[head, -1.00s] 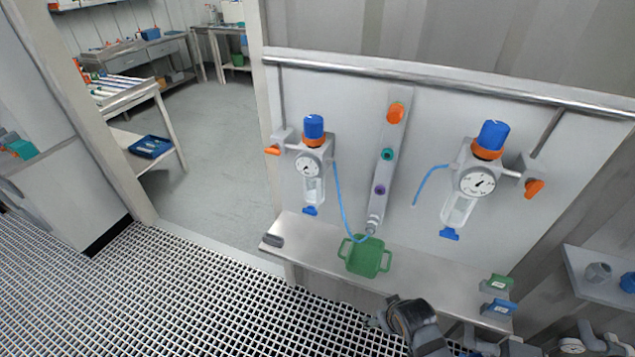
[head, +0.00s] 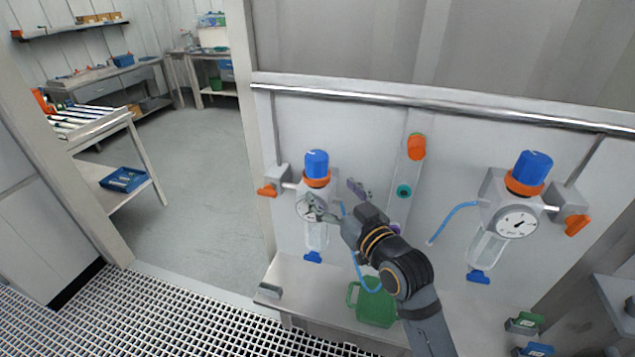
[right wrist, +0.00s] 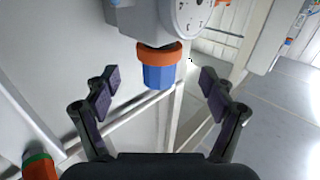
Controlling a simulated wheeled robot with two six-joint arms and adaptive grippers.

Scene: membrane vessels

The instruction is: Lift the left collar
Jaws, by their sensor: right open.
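The left collar (head: 317,179) is an orange ring under the blue knob (head: 316,161) of the left regulator, above its gauge. In the right wrist view the collar (right wrist: 158,54) appears above the blue knob (right wrist: 159,77), upside down. My right gripper (head: 334,193) is open and in front of the left regulator, its fingers partly covering the gauge. In the right wrist view the fingers stand apart on both sides of the knob, with visible gaps and no contact. I do not see my left gripper.
A right regulator (head: 516,222) with its own orange collar hangs on the same panel. A strip with an orange knob (head: 416,147) and a teal port stands between them. A blue tube hangs beside the left bowl. A green tray (head: 376,309) lies on the shelf below.

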